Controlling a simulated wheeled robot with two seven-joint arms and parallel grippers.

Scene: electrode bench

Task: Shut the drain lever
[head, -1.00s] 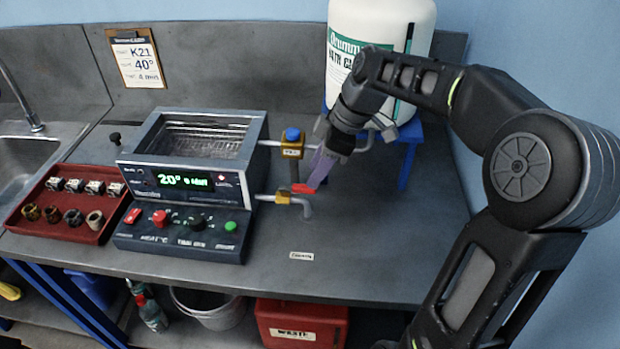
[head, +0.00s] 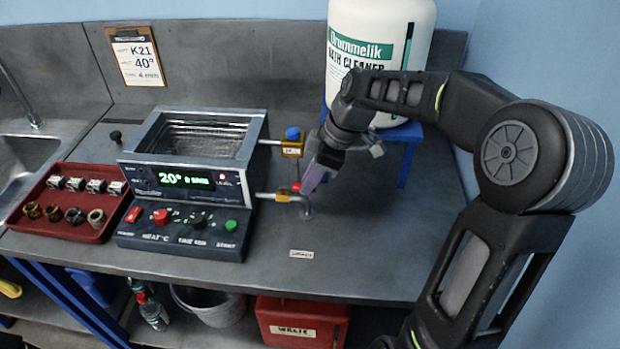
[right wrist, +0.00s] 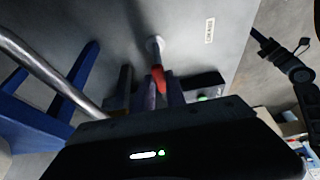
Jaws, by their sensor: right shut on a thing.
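The red drain lever (head: 296,187) sits on the lower yellow valve (head: 283,197) at the right side of the bath unit (head: 200,150). Only a small part of it shows in the head view; the fingers hide the rest. My right gripper (head: 308,186) reaches down from the right and is shut on the lever. In the right wrist view the red lever (right wrist: 158,79) shows between the fingers (right wrist: 150,95). A grey drain spout (head: 307,208) bends down below the gripper. My left gripper is not in view.
An upper valve with a blue knob (head: 292,134) stands close behind the gripper. A large white cleaner bottle (head: 372,40) rests on a blue stand (head: 408,160) at the back right. A red tray (head: 75,219) of parts lies left. The bench right of the spout is clear.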

